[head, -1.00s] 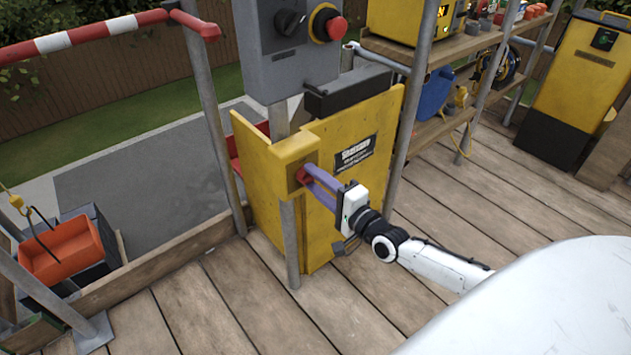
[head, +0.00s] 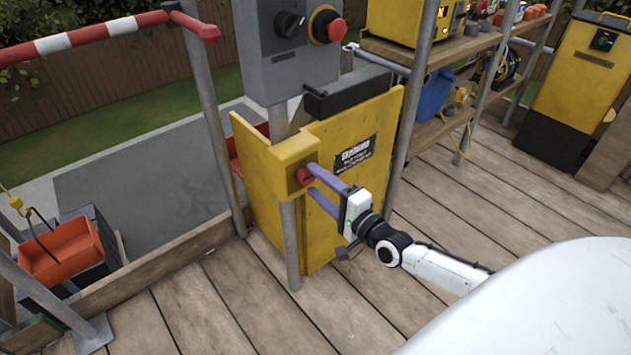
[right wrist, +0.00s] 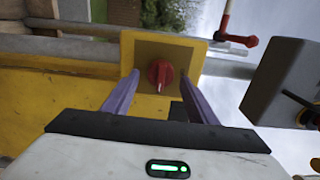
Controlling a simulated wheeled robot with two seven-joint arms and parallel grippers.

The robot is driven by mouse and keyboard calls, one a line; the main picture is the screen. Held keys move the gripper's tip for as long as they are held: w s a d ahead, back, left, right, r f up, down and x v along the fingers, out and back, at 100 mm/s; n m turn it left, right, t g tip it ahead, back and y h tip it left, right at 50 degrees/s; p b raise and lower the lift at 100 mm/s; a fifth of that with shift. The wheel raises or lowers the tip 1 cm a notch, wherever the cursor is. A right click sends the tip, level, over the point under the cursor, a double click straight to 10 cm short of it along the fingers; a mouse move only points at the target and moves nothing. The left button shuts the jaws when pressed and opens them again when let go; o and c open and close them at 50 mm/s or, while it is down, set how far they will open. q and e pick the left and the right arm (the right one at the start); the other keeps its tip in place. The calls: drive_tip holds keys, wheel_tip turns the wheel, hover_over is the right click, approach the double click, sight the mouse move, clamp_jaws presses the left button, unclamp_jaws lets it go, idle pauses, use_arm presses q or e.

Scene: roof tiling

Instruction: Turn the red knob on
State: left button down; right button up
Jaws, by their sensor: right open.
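The red knob (head: 305,175) sits on a square plate on the yellow panel (head: 350,210) in the head view. It also shows in the right wrist view (right wrist: 159,75), on a brown plate with a yellow edge. My right gripper (head: 316,182) is open, with its purple fingers pointing at the knob. In the right wrist view the fingers stand apart, one on each side of the knob and short of it, with nothing between them. My left gripper is not in view.
A grey control box (head: 290,60) with a black switch and a red button stands above the panel. A metal post (head: 290,245) runs below the knob. Shelves (head: 440,125) stand at the right. The plank floor (head: 230,300) in front is clear.

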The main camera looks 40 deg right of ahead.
drive_tip(key=s+p, duration=0.1)
drive_tip(key=s, duration=0.8)
drive_tip(key=shift+s+d, duration=0.15)
drive_tip(key=shift+d, duration=0.2)
